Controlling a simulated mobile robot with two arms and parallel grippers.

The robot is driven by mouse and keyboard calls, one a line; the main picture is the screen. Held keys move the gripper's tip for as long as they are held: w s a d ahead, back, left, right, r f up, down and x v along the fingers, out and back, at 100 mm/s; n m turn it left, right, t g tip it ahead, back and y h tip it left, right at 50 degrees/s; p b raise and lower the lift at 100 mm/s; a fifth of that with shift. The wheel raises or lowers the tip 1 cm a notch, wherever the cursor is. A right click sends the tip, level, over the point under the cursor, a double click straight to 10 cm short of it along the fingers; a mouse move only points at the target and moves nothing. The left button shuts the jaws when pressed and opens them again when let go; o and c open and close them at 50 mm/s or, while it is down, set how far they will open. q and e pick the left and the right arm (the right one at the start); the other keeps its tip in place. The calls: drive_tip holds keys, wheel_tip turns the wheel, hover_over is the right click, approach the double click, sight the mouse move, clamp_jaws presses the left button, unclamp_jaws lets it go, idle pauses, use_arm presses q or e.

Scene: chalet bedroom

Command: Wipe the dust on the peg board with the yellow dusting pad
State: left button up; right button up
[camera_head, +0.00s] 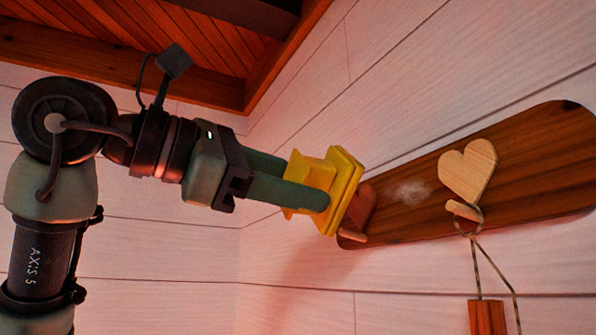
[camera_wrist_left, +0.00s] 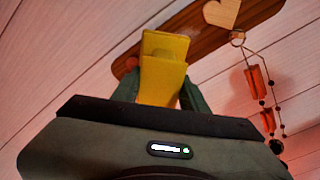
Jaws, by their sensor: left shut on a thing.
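The wooden peg board (camera_head: 530,148) is mounted on the white plank wall at the right of the head view. It also shows in the left wrist view (camera_wrist_left: 200,40). A pale dust patch (camera_head: 408,193) lies on it between two hearts. My left gripper (camera_head: 318,190) is shut on the yellow dusting pad (camera_head: 345,190), which is held near the board's left end. The pad also shows between the fingers in the left wrist view (camera_wrist_left: 163,65). I cannot tell whether the pad touches the board. My right gripper is not in view.
A light heart (camera_head: 467,170) with a peg (camera_head: 464,210) sticks out of the board. A reddish heart (camera_head: 359,208) is partly hidden behind the pad. A beaded hanging ornament (camera_head: 487,316) dangles from the light heart's peg. A wooden ceiling (camera_head: 150,40) is above.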

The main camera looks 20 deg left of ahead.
sight(337, 191)
use_arm(q)
drive_tip(key=shift+d+r+x, duration=0.15)
drive_tip(key=shift+x, duration=1.3)
drive_tip(key=shift+d+r+x, duration=0.1)
drive_tip(key=shift+x, duration=1.3)
drive_tip(key=shift+s, duration=0.1)
drive_tip(key=shift+p+x, duration=0.55)
drive_tip(key=shift+x, duration=0.4)
drive_tip(key=shift+s+d, duration=0.15)
